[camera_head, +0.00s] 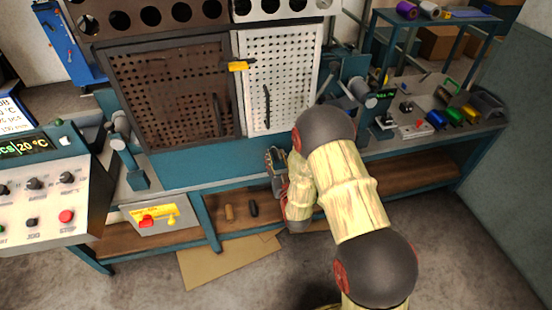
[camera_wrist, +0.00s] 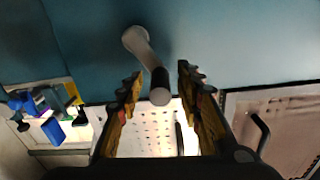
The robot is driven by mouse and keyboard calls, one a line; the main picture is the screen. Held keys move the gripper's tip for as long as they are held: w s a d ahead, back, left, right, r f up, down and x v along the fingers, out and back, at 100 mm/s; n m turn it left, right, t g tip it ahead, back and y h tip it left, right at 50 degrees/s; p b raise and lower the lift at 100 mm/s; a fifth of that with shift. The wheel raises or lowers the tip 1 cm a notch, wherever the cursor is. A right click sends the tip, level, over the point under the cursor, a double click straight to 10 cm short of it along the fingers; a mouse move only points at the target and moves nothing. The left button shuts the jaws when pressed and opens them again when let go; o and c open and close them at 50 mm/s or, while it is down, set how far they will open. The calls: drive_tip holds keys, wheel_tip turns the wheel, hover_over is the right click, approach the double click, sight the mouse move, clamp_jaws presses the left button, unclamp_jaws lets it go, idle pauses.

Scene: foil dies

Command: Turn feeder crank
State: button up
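The feeder crank (camera_wrist: 143,48) shows in the wrist view as a pale grey bent arm with a dark grip on the teal surface. The rounded end of its grip (camera_wrist: 160,92) points toward the wrist camera. My gripper (camera_wrist: 160,74) is open, with one finger on each side of the grip and visible gaps on both sides. In the head view my gripper (camera_head: 277,170) is in front of the teal bench below the pegboards. I cannot make out the crank there; my gripper and arm likely hide it.
A control panel (camera_head: 45,200) is at left. Coloured spools (camera_head: 437,119) lie on the right bench. The wooden lower shelf (camera_head: 420,180) and a cardboard sheet (camera_head: 215,268) are below.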

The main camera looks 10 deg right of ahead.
drive_tip(key=c, duration=0.3)
clamp_jaws()
idle(0.7)
